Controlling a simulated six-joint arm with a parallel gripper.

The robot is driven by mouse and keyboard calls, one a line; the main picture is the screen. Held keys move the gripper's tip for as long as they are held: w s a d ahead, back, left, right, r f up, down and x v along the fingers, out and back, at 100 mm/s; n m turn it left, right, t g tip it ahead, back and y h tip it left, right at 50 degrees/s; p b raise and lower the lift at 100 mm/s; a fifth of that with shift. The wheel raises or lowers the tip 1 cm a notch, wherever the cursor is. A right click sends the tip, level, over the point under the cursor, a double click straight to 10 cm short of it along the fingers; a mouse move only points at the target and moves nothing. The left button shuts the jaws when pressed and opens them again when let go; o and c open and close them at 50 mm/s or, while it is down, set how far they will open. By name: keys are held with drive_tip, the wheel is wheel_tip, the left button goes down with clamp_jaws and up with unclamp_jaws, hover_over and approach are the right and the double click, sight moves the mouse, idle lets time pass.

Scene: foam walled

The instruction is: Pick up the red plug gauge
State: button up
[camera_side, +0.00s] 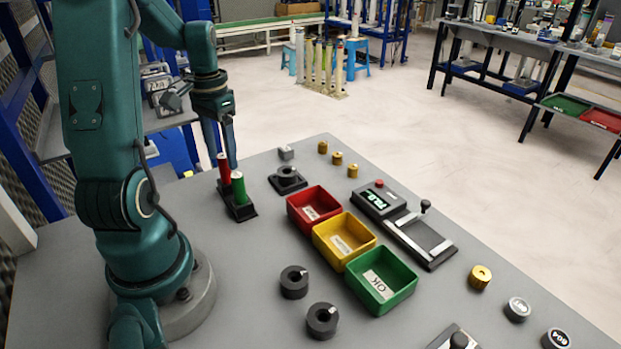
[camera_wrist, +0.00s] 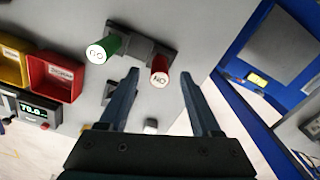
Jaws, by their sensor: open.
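The red plug gauge (camera_side: 224,168) stands upright in a dark stand (camera_side: 241,211), beside a green plug gauge (camera_side: 238,187). In the wrist view the red gauge (camera_wrist: 160,76), its end marked "NO", lies ahead of the fingertips and between their lines. The green gauge (camera_wrist: 103,48), marked "GO", is to its left. My gripper (camera_side: 226,143) is above the stand, pointing down, with its fingers around or just over the red gauge's top; I cannot tell which. In the wrist view my gripper (camera_wrist: 160,76) is open, with a wide gap and nothing held.
Red (camera_side: 314,205), yellow (camera_side: 343,238) and green (camera_side: 381,279) bins stand in a row right of the stand. A black block with a ring (camera_side: 287,180) is close by. Black rings (camera_side: 294,282) lie nearer the front. A digital gauge (camera_side: 379,200) stands beyond the bins.

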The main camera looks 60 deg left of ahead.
drive_tip(key=shift+f, duration=1.2)
clamp_jaws()
drive_tip(key=shift+r, duration=0.1)
wheel_tip(320, 180, up, 19)
idle(0.9)
drive_tip(key=shift+w, duration=0.1)
